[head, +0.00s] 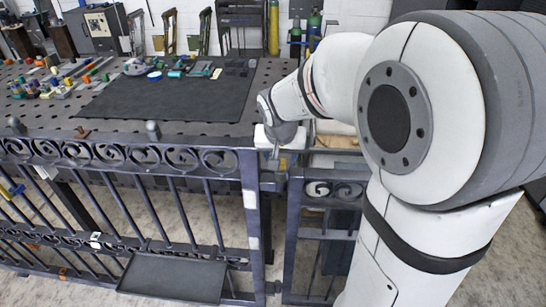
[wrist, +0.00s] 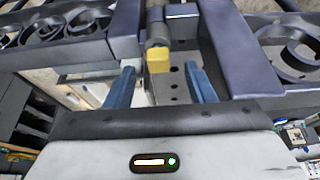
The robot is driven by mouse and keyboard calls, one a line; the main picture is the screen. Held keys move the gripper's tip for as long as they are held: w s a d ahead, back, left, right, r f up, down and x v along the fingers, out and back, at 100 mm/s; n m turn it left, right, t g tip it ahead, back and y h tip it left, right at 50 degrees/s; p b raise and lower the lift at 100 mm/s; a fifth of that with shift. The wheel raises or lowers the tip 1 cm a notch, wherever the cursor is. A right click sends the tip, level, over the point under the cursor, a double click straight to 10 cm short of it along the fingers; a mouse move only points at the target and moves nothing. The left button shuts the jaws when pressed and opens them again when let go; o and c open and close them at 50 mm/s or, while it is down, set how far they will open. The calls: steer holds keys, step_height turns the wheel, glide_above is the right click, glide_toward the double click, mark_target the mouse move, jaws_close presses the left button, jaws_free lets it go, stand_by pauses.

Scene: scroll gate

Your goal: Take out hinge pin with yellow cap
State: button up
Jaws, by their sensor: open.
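The hinge pin's yellow cap (wrist: 158,60) shows in the wrist view at the hinge, below a grey cylindrical knuckle (wrist: 157,32) between two dark metal posts. My gripper (wrist: 160,70) is open, with one blue finger left of the cap and one right of it. A gap shows on both sides, and neither finger appears to touch the cap. The pin's shaft is hidden. In the head view, my gripper (head: 277,152) is at the gap between the scroll fence panel (head: 250,195) and the narrower scroll gate (head: 291,235); the fingers are small and partly hidden there.
A perforated table (head: 100,118) with a black mat (head: 170,97) stands behind the fence. Several coloured small parts (head: 60,80) lie on its left. A dark tray (head: 172,278) sits low at the fence. Scroll rails flank my gripper on both sides in the wrist view.

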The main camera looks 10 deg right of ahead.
mark_target(281, 169)
steer(key=x, duration=0.2)
steer(key=shift+w+d+f, duration=0.1)
steer(key=shift+w+f, duration=0.05)
steer(key=shift+f, duration=0.2)
steer(key=shift+c, duration=0.4)
jaws_close()
